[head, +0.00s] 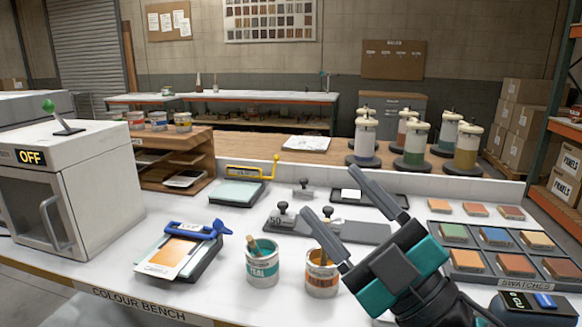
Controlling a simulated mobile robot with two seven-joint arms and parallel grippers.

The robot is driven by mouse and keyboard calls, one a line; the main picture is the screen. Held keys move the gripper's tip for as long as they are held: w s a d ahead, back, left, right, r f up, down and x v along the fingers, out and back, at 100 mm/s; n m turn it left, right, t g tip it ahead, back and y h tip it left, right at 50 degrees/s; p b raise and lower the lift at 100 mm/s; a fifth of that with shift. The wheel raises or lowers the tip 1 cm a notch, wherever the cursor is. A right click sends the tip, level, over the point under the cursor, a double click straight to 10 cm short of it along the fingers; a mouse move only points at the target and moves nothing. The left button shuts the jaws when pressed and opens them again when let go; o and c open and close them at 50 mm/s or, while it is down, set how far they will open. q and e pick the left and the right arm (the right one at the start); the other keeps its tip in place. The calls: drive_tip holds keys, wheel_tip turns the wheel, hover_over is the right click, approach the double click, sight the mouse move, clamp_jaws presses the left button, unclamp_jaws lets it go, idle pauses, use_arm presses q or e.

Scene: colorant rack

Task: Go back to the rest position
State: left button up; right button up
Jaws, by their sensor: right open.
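My right gripper (329,192) comes in from the lower right of the head view. Its two long grey fingers are spread apart and point up and to the left, with nothing between them. It appears above the white bench (215,295), in front of a grey plate with black knobs (370,232). The lower finger overlaps the paint can with an orange label (321,281) in the picture; I cannot tell the gap between them. My left gripper is not in view.
A teal-labelled can (262,267) stands left of the orange one. A clipped orange sample board (172,257) lies farther left, beside a white oven (75,185) marked OFF. A swatch tray (486,282) is at the right, and colorant canisters (412,148) stand behind.

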drive_tip(key=w+d+f+m+g+h, duration=0.1)
drive_tip(key=d+f+m+h, duration=0.6)
drive_tip(key=f, duration=0.3)
drive_tip(key=w+d+f+m+g+h, duration=0.1)
drive_tip(key=d+f+m+h, duration=0.4)
drive_tip(key=f+m+h, duration=0.35)
drive_tip(key=s+d+f+m+g+h, duration=0.25)
drive_tip(key=s+f+g, duration=0.95)
drive_tip(key=s+f, duration=0.65)
drive_tip(key=w+a+f+n+t+y, duration=0.1)
drive_tip(key=w+a+f+t+y, duration=0.1)
drive_tip(key=w+f+t, duration=0.4)
drive_tip(key=shift+w+a+f+n+t+y, duration=0.35)
drive_tip(key=shift+f+t, duration=0.35)
drive_tip(key=shift+f, duration=0.5)
